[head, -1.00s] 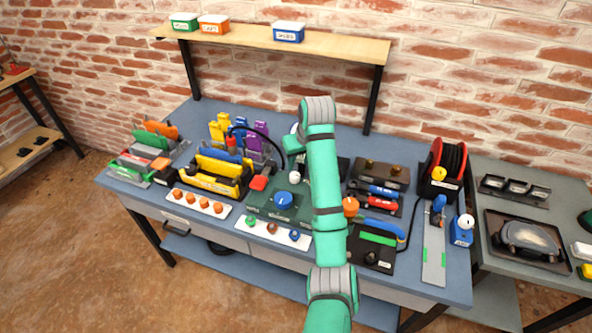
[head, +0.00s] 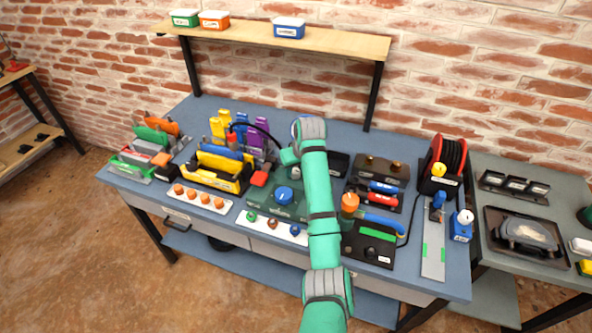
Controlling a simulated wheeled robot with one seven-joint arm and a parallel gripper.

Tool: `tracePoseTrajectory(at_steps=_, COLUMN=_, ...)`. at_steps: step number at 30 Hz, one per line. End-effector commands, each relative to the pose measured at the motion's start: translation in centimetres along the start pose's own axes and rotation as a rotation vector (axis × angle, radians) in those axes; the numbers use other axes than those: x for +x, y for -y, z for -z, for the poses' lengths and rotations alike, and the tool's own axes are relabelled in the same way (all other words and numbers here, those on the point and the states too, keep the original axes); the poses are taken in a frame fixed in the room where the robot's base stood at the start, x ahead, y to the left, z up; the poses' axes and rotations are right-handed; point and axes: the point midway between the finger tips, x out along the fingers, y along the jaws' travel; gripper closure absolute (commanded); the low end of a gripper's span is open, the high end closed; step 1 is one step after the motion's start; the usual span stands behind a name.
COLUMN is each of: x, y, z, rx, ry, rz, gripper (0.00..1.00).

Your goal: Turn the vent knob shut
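A blue round knob (head: 284,196) sits on a dark green panel (head: 290,212) in the middle of the bench; it looks like the vent knob, but its label is too small to read. My gripper end (head: 288,157) is just behind and above the knob in the picture, apart from it. The fingers are small and partly hidden by my wrist, so I cannot tell whether they are open. My arm covers the panel's right side.
A white strip with small coloured knobs (head: 272,229) lies in front of the panel. Left is a yellow rack (head: 215,175) and a red button (head: 259,178); a black cable arches behind them. Right are an orange-topped cylinder (head: 349,204) and a black box (head: 368,244).

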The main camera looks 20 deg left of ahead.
Motion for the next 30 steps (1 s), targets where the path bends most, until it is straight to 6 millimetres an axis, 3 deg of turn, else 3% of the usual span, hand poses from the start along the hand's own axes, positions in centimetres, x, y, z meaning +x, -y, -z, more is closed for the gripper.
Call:
tracePoseTrajectory(at_steps=1, x=0.0, y=0.01, z=0.0, rx=0.0, ry=0.0, rz=0.0, gripper=0.77)
tracePoseTrajectory(at_steps=3, x=-0.01, y=0.0, z=0.0, rx=0.0, ry=0.0, rz=0.0, gripper=0.94)
tracePoseTrajectory(at_steps=4, x=-0.01, y=0.0, z=0.0, rx=0.0, ry=0.0, rz=0.0, gripper=0.95)
tracePoseTrajectory(at_steps=17, x=-0.05, y=0.21, z=0.08, rx=0.076, ry=-0.002, rz=-0.03, gripper=0.95)
tracePoseTrajectory(at_steps=30, x=-0.06, y=0.56, z=0.22, rx=0.414, ry=-0.002, rz=-0.171, gripper=0.95)
